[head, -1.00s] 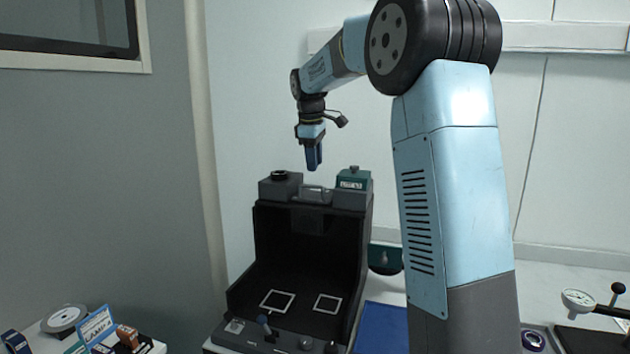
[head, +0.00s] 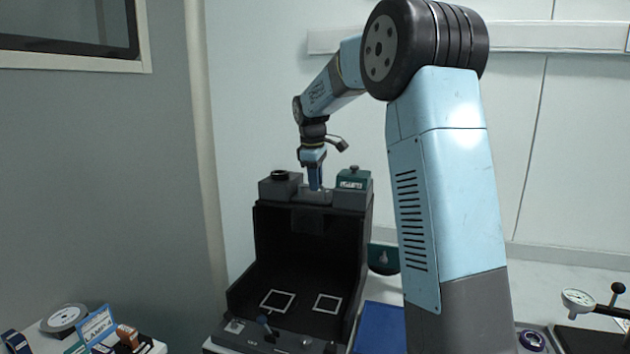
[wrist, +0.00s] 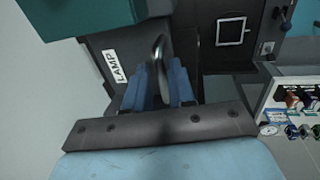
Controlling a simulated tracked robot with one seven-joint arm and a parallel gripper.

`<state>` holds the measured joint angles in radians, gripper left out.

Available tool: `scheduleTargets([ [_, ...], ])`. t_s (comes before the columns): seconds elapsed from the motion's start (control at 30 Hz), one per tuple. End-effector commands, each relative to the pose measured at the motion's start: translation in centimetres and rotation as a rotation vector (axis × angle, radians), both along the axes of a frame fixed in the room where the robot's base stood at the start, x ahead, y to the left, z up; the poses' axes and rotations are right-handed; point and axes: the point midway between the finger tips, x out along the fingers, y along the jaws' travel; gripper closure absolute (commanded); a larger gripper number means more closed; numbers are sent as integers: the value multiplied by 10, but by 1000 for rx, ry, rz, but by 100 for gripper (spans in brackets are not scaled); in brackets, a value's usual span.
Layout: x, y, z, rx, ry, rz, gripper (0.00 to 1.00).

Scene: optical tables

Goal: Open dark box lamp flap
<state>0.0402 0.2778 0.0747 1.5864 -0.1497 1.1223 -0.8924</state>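The dark box (head: 334,240) is a black, open-fronted housing on the bench in the head view. Its lamp flap (head: 322,198) is grey and lies on top between two raised blocks. In the wrist view a white LAMP label (wrist: 115,66) sits on a grey surface beside a curved metal handle (wrist: 160,50). My gripper (head: 315,188) points down at the flap. In the wrist view its two blue fingers (wrist: 160,75) are apart, with the handle between them. I cannot tell whether either finger touches it. The fingertips partly hide the handle in the head view.
A teal block (head: 353,178) stands close right of the flap, and a dark round-topped block (head: 280,184) stands left. White square frames (head: 277,300) lie on the box floor. A blue mat (head: 382,328) is to the right. The wall is behind.

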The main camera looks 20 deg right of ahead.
Motion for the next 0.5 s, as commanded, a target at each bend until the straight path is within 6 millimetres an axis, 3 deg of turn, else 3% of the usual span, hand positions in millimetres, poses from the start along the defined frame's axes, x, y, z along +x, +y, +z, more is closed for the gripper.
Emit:
scheduleTargets([
  [0.23, 0, 0, 0, 0, 0, 0, 100],
  [0.5, 0, 1, 0, 0, 0, 1, 100],
])
